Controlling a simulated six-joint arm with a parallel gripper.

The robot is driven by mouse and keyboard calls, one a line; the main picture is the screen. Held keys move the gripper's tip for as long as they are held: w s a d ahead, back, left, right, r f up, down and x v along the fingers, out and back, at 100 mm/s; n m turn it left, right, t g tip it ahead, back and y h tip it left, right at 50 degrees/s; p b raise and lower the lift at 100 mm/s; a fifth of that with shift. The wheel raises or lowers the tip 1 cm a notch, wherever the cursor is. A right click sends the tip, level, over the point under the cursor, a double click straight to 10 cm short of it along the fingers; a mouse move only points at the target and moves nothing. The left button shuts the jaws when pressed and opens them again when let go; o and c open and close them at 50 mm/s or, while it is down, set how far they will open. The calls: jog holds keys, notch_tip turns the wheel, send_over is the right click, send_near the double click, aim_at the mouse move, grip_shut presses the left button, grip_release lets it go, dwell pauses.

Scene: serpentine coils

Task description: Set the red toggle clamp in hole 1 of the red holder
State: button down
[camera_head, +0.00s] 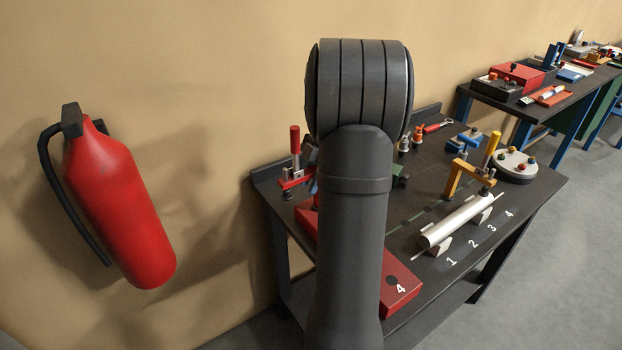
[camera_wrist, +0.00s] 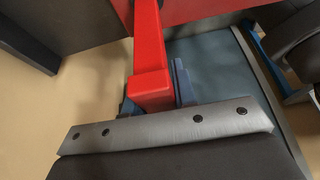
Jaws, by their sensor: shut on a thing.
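The red toggle clamp (camera_head: 293,172) is upright at the left of my arm in the head view, near the far end of the red holder. In the wrist view its red arm (camera_wrist: 150,60) runs down between the blue-grey jaws of my gripper (camera_wrist: 156,92). My gripper is shut on the clamp.
A yellow clamp (camera_head: 455,181) stands over a silver tube (camera_head: 455,221) on supports, beside numbers 1 to 4 on the dark table (camera_head: 520,205). A round grey tray (camera_head: 515,165) stands behind. A red fire extinguisher (camera_head: 120,205) hangs on the wall at left.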

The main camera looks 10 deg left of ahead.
jog(key=shift+f, duration=0.1)
jog(key=c, duration=1.1)
grip_release()
jog(key=v, duration=1.7)
jog(key=shift+w, duration=0.15)
jog(key=x, duration=1.6)
jog(key=shift+s+a+f, duration=0.2)
jog(key=shift+s+f, duration=0.05)
jog(key=shift+s, duration=0.1)
